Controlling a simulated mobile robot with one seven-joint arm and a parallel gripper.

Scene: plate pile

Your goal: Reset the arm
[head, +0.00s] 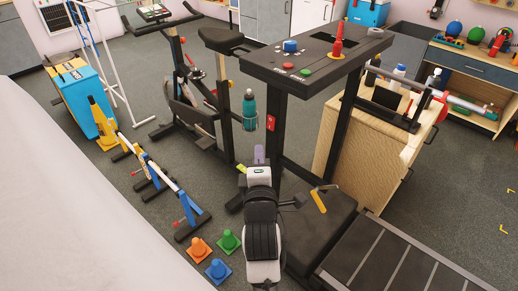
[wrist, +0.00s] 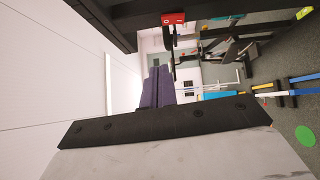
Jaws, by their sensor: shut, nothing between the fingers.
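My arm rises from the bottom of the head view, with my gripper (head: 259,152) at its far end, in front of the treadmill's console. In the wrist view, the two purple fingers of my gripper (wrist: 158,86) lie together with no gap that I can see. They hold nothing and appear clear of other things. The wrist view looks turned on its side.
The treadmill console (head: 315,60) and its dark post stand close ahead. A teal bottle (head: 249,109) is just beyond my gripper. An exercise bike (head: 190,100), small hurdles (head: 165,185) and cones (head: 218,268) are to the left. Grey floor is open at far right.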

